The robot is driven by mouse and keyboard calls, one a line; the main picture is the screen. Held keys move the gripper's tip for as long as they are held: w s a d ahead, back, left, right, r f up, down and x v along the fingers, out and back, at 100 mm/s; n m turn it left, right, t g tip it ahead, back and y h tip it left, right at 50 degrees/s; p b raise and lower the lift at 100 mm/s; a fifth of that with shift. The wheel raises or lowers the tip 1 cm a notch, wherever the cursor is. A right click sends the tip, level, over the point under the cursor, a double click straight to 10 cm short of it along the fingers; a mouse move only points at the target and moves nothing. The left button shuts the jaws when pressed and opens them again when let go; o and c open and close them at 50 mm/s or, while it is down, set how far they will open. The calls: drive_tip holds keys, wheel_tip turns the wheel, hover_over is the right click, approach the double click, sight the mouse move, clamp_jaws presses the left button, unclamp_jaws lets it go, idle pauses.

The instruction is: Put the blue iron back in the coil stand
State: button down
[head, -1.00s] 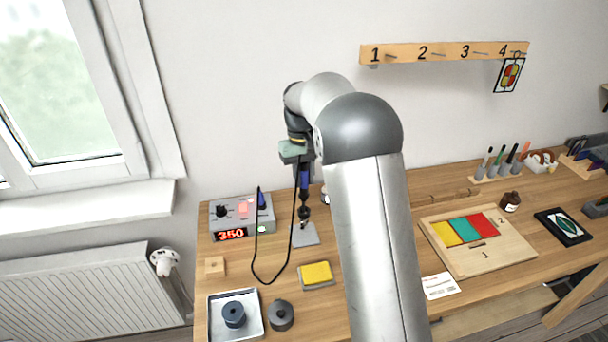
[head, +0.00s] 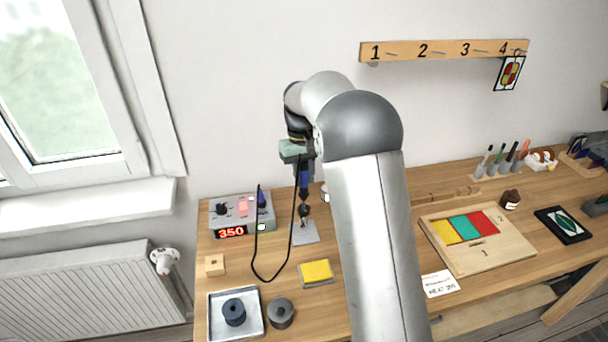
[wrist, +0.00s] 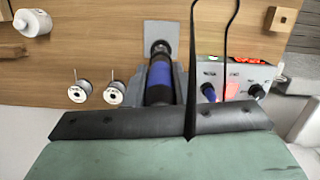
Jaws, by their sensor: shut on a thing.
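My gripper (head: 298,164) is shut on the blue iron (head: 304,182) and holds it upright, tip down, above the back left of the bench. In the wrist view the iron's blue handle (wrist: 160,78) sits between my grey fingers (wrist: 162,70). The coil stand (head: 305,235) shows as a grey base plate, with dark coil parts directly below the iron. In the wrist view the stand's plate (wrist: 161,31) lies beyond the iron's dark lower end. The iron's tip is hidden there, and I cannot tell how deep it is in the coil.
The soldering station (head: 242,212) showing 350 stands left of the stand, and a black cord loops down beside it. A yellow sponge (head: 316,271) lies in front. A tray (head: 252,325) with a spool is front left. Two spools (wrist: 97,92) show in the wrist view.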

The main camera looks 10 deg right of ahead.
sight(304, 194)
drive_tip(key=shift+f+b, duration=1.4)
drive_tip(key=shift+f, duration=1.3)
idle(0.7)
drive_tip(key=c, duration=0.7)
unclamp_jaws()
drive_tip(key=shift+o, duration=0.2)
drive_tip(key=shift+r+p, duration=2.55)
drive_tip(key=shift+r, duration=0.95)
